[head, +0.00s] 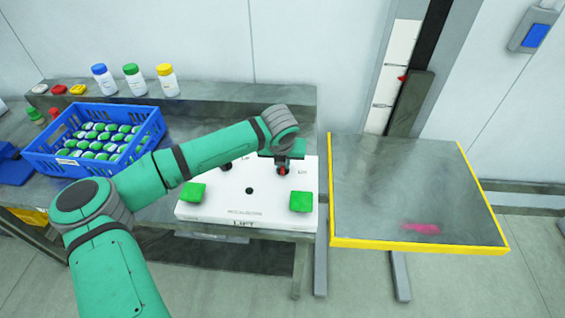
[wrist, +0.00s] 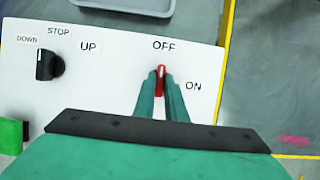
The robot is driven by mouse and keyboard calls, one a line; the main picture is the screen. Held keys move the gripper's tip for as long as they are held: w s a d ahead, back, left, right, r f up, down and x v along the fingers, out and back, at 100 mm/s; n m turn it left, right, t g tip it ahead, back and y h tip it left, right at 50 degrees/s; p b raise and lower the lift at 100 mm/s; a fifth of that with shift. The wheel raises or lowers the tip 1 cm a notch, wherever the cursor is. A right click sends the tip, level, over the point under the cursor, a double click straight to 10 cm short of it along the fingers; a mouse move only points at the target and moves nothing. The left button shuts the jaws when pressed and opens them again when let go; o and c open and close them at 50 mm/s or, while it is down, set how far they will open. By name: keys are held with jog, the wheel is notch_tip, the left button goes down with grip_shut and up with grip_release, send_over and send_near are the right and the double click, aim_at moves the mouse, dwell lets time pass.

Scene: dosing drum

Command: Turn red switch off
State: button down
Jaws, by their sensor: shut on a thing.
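The red switch (wrist: 160,80) sits on the white control panel (wrist: 110,75) in the wrist view, under the OFF label and left of the ON label. Its pointer is roughly upright, toward OFF. My gripper (wrist: 161,88) is shut on the red switch, with a finger on each side of it. In the head view my gripper (head: 283,168) is over the panel's upper right, and a bit of the red switch (head: 283,172) shows below it. The lower part of the switch is hidden by the fingers.
A black knob (wrist: 48,66) marked DOWN, STOP and UP is on the panel's left. Green buttons (head: 193,192) and (head: 301,202) are at the panel's front. A yellow-edged lift platform (head: 400,180) stands right. A blue crate (head: 145,135) of jars and several bottles are left.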

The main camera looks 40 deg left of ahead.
dwell(0.4)
jog(key=c, duration=1.8)
grip_release()
jog(key=shift+r, duration=0.1)
jog(key=v, duration=1)
jog(key=shift+r, duration=0.3)
jog(key=shift+s+d, duration=0.1)
jog(key=shift+s, duration=0.05)
